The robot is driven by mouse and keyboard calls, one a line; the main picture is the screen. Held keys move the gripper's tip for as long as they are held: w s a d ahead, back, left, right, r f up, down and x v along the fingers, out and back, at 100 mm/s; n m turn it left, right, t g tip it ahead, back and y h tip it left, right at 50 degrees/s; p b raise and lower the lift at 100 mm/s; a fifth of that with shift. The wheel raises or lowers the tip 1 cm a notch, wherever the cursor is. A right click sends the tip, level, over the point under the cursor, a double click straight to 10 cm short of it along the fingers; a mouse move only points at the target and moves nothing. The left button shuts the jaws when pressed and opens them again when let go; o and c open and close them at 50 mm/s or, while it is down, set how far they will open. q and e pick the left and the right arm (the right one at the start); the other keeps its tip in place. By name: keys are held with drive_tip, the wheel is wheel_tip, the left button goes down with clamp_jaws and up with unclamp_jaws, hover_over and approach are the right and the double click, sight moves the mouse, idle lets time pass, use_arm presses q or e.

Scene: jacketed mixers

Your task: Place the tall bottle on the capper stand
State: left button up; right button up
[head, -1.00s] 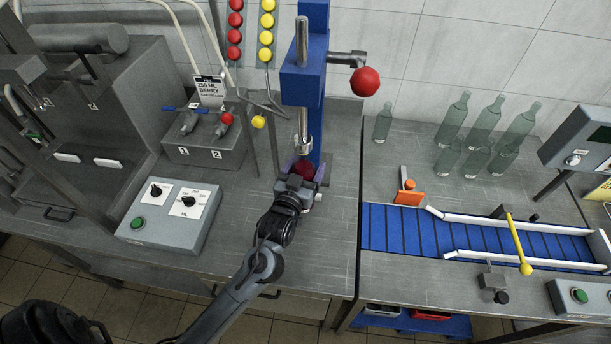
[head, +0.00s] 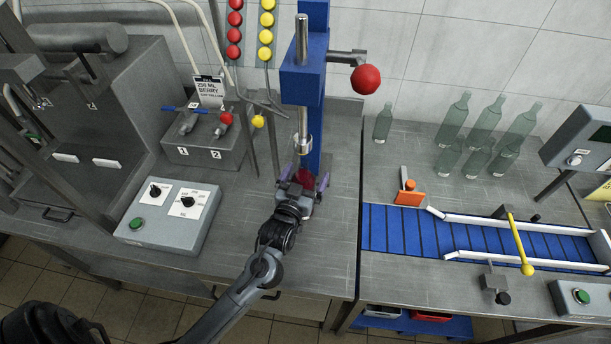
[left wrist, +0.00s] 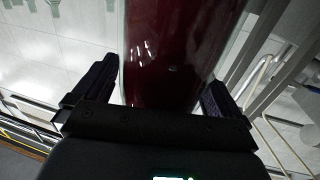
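The bottle, filled with dark red liquid (head: 305,177), is at the foot of the blue capper stand (head: 315,120), below its metal spindle. My left gripper (head: 303,184) is around it from the front, its fingers spread to either side. In the left wrist view the dark red bottle (left wrist: 170,50) fills the middle, between the two dark fingers (left wrist: 160,95). A thin gap shows beside the left finger, so the gripper looks open. The bottle's base and its contact with the stand are hidden. My right gripper is not in view.
The capper's lever ends in a red ball (head: 365,80) at the right. A grey control box (head: 168,212) stands left of my arm. Several empty green bottles (head: 485,120) stand behind the blue conveyor (head: 410,230). Red and yellow caps (head: 265,37) hang in chutes behind.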

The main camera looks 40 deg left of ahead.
use_arm(q)
drive_tip(key=shift+s+r, duration=0.1)
drive_tip(key=shift+r, duration=0.05)
drive_tip(key=shift+s+d, duration=0.15)
drive_tip(key=shift+s, duration=0.15)
drive_tip(key=v, duration=1)
drive_tip(key=s+d+f+m+g+h, duration=0.1)
drive_tip(key=s+d+f+g+h, duration=0.1)
drive_tip(key=s+d+f+m+g+h, duration=0.1)
drive_tip(key=d+f+g+h, duration=0.1)
drive_tip(key=s+d+f+m+g+h, duration=0.1)
drive_tip(key=s+d+f+g, duration=0.1)
drive_tip(key=shift+s+d+f+h+p, duration=0.3)
drive_tip(key=shift+d+f+h, duration=0.05)
drive_tip(key=shift+f+h, duration=0.05)
drive_tip(key=s+g, duration=0.1)
drive_tip(key=s+d+f+m+g, duration=0.1)
drive_tip(key=s, duration=0.1)
drive_tip(key=s+f+g+h, duration=0.1)
drive_tip(key=s, duration=0.1)
drive_tip(key=shift+s+d+f+m+g, duration=0.2)
drive_tip(key=shift+d+m+g, duration=0.1)
drive_tip(key=shift+d+m, duration=0.1)
drive_tip(key=s+m+g, duration=0.1)
drive_tip(key=s+g, duration=0.2)
drive_tip(key=s, duration=0.3)
drive_tip(key=shift+s+f+g, duration=0.4)
drive_tip(key=shift+f, duration=0.05)
